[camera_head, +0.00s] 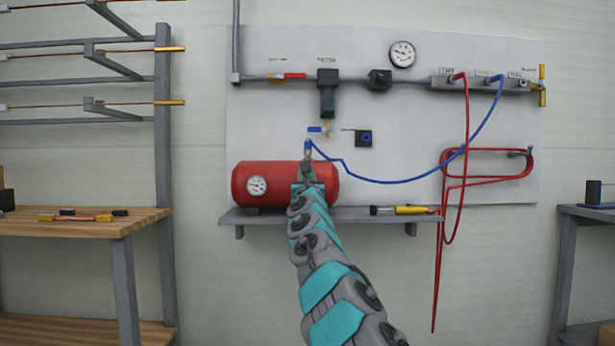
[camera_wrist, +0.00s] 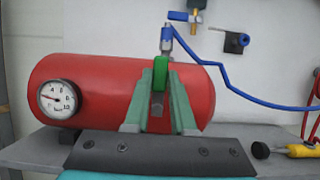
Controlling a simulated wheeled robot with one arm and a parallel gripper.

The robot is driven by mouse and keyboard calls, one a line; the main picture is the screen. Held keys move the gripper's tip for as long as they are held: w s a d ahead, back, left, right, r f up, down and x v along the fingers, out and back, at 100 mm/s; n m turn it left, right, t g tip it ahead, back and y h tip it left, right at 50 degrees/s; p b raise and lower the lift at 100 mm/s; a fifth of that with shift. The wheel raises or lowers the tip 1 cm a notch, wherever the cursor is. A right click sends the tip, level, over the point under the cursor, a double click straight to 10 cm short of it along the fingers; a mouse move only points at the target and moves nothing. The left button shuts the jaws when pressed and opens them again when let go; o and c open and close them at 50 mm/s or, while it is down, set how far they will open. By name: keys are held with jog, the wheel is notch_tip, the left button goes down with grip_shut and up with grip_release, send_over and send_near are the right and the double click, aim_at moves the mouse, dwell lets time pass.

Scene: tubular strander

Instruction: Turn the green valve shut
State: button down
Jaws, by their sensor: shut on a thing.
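The green valve (camera_wrist: 160,73) is a small upright green handle at the front of the red tank (camera_wrist: 90,85), below a grey and blue hose fitting (camera_wrist: 167,38). My gripper (camera_wrist: 160,80) has its two green fingers closed on the handle from both sides in the wrist view. In the head view my gripper (camera_head: 307,168) reaches the right part of the red tank (camera_head: 275,185). The valve is too small and too covered to make out there. The handle looks upright, but its exact turn is hard to tell.
A blue hose (camera_head: 390,181) runs from the fitting to the right, up to the wall panel (camera_head: 270,50). A red hose (camera_head: 490,180) hangs at the right. A yellow-handled tool (camera_head: 410,210) lies on the shelf (camera_head: 260,217). A workbench (camera_head: 80,222) stands at the left.

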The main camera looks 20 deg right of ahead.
dwell(0.4)
jog(key=c, duration=0.7)
grip_release()
jog(key=shift+c, duration=0.2)
jog(key=shift+a+f, duration=0.1)
